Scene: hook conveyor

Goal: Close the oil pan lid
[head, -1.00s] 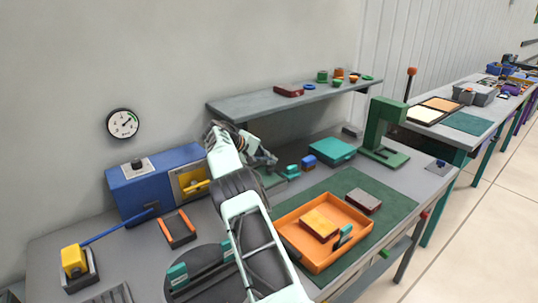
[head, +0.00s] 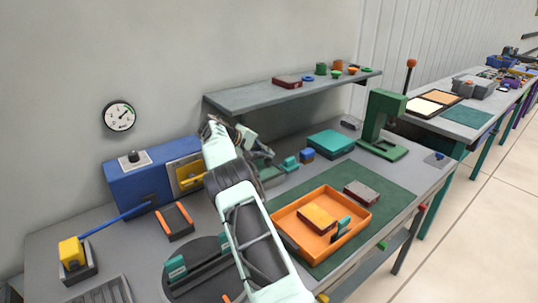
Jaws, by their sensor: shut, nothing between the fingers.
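No part is clearly recognisable as an oil pan or its lid. A teal, flat-topped box (head: 331,143) sits at the back of the bench and looks closed. My gripper (head: 266,152) is shut and empty, above the back of the bench beneath the shelf. It is left of the teal box and apart from it. My arm hides part of the bench below and behind it.
A blue box (head: 140,189) with a yellow-handled panel stands left of my arm. A grey shelf (head: 250,99) hangs above my gripper. A green press-like stand (head: 381,125) is at the right. A dark round plate (head: 182,289) lies at the front. The green mat (head: 385,197) has free room.

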